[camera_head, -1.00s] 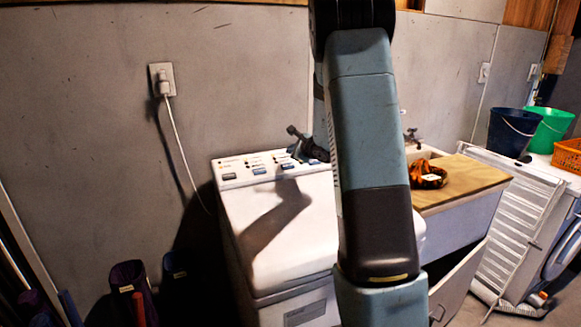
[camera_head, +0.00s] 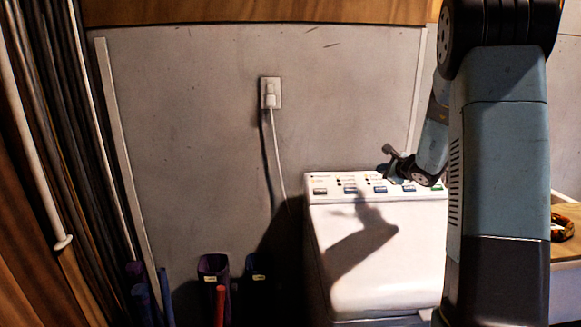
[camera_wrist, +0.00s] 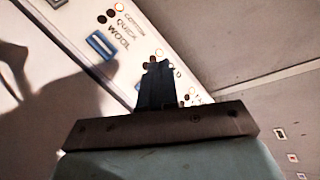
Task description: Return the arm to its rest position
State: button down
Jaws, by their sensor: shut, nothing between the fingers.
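My arm (camera_head: 500,150) stands large at the right of the head view and hides part of the washing machine. My gripper (camera_head: 391,158) shows small beyond it, in front of the wall at the machine's control panel. In the wrist view my gripper (camera_wrist: 154,68) is shut and empty, with its fingers together over the panel. The white washing machine (camera_head: 400,270) stands against the wall with its lid down. Its control panel (camera_wrist: 150,25) has blue buttons and printed labels, among them "WOOL". Whether the fingers touch the panel I cannot tell.
A plugged-in outlet (camera_head: 270,93) with a hanging cord is on the grey wall (camera_head: 190,130). Dark bins (camera_head: 213,270) stand left of the machine. Poles or pipes (camera_head: 60,120) line the far left. A wooden board (camera_head: 566,247) shows at the right edge.

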jog(key=s+a+r+n+g+y, duration=0.25)
jog(key=s+a+r+n, duration=0.3)
jog(key=s+a, duration=0.4)
jog(key=s+a+r+n+g+y, duration=0.25)
jog(key=s+a+r+n, duration=0.25)
jog(key=s+a+n, duration=0.45)
jog(key=s+d+n+g+h, duration=0.1)
jog(key=s+n+h, duration=0.3)
jog(key=s, duration=0.9)
jog(key=s+d+n+g+h, duration=0.1)
jog(key=s+d+n+h, duration=0.2)
jog(key=s, duration=1)
jog(key=shift+d+f+n+g+h, duration=0.3)
jog(key=shift+d+n+h, duration=0.1)
jog(key=shift+d+h, duration=0.15)
